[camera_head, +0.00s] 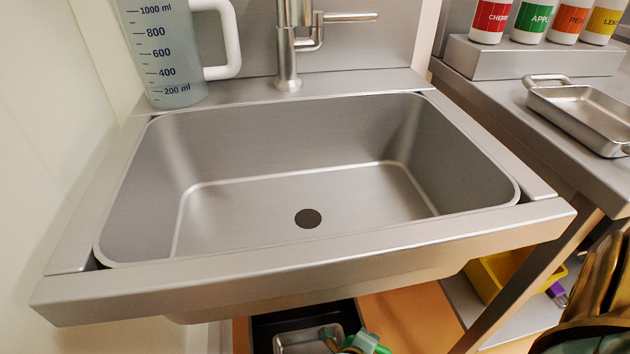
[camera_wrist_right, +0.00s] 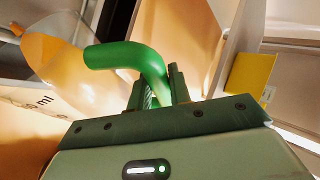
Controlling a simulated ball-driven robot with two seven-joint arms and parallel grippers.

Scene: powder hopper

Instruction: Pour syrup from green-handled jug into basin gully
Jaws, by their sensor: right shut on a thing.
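In the right wrist view my right gripper (camera_wrist_right: 160,88) is shut on the bright green handle (camera_wrist_right: 125,55) of a clear jug (camera_wrist_right: 85,85). The jug looks tilted, with amber syrup (camera_wrist_right: 42,50) showing through its wall and part of an "ml" scale visible. In the head view only a small bit of the green handle (camera_head: 372,347) and right gripper (camera_head: 364,340) shows at the bottom edge, below the basin's front rim. The steel basin (camera_head: 300,165) is empty, with a dark round drain (camera_head: 308,218) in its floor. My left gripper is not in view.
A measuring jug with a white handle (camera_head: 165,55) stands at the basin's back left. A steel tap (camera_head: 288,50) stands behind the basin. At right are a metal tray (camera_head: 585,115) and several labelled bottles (camera_head: 540,22). A yellow bin (camera_head: 495,275) is on a lower shelf.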

